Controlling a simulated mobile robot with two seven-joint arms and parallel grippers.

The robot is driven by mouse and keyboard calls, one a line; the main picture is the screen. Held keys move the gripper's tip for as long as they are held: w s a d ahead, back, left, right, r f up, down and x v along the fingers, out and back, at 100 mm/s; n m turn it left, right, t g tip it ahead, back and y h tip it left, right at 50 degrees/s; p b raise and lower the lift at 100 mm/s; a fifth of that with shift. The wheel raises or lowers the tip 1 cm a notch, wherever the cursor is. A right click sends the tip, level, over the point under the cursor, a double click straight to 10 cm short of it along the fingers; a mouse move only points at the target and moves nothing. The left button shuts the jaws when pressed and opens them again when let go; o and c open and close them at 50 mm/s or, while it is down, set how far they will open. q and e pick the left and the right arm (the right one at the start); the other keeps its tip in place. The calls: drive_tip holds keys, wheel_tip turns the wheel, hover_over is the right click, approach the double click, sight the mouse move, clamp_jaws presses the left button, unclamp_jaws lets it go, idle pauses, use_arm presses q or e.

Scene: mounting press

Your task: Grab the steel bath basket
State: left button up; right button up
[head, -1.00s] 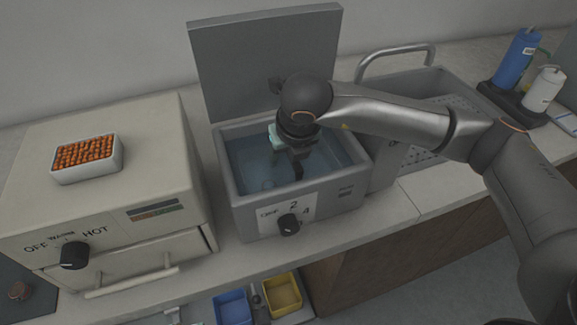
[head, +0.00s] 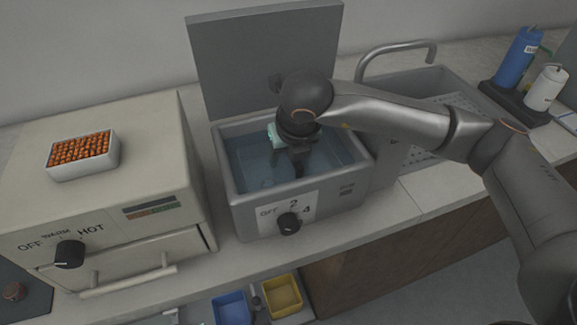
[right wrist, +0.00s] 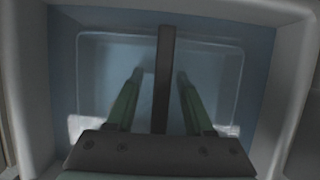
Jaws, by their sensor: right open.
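The steel bath basket (right wrist: 237,95) shows in the right wrist view as a pale, round-cornered outline under the bath's water. A dark bar (right wrist: 165,50), seemingly its handle, runs up the middle of that view. My right gripper (right wrist: 158,78) is open, with one green finger on each side of the bar and a gap on both sides. In the head view my right gripper (head: 298,168) points down into the water bath (head: 250,205), and my wrist hides most of the basket. My left gripper is not in view.
The bath's grey lid (head: 235,60) stands open behind my wrist. A cream oven (head: 150,140) with a tray of orange pieces (head: 83,155) is on the left. A sink (head: 440,90) with a tap (head: 395,47) is on the right. The bath walls are close around my gripper.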

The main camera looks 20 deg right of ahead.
clamp_jaws()
idle(0.4)
idle(0.4)
